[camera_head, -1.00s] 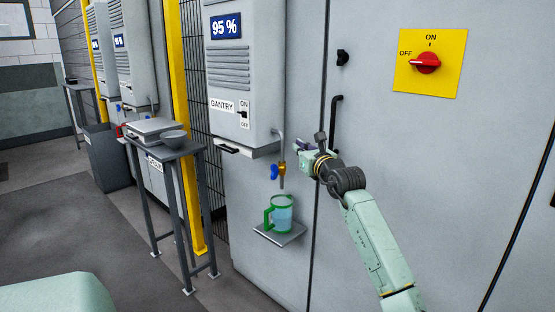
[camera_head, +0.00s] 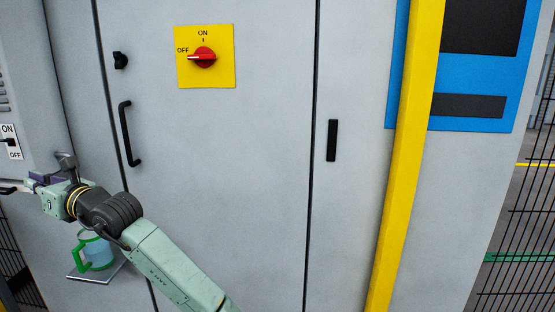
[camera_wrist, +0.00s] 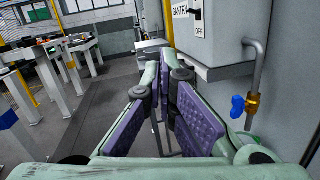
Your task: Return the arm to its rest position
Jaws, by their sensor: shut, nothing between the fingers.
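My arm reaches up from the bottom of the head view to the left. My gripper (camera_head: 32,183) is at the left edge, in front of the grey cabinet and above the jug. In the wrist view my gripper (camera_wrist: 165,75) shows its two purple-padded fingers with their tips together and nothing held. The brass tap with a blue handle (camera_wrist: 246,104) is to the right of the fingers in the wrist view, apart from them.
A green-handled jug (camera_head: 97,252) with bluish contents stands on a small shelf (camera_head: 100,273) below my wrist. The cabinet has a black door handle (camera_head: 129,134) and a yellow switch plate (camera_head: 219,75). A yellow post (camera_head: 404,160) stands right. Tables (camera_wrist: 72,55) stand left in the wrist view.

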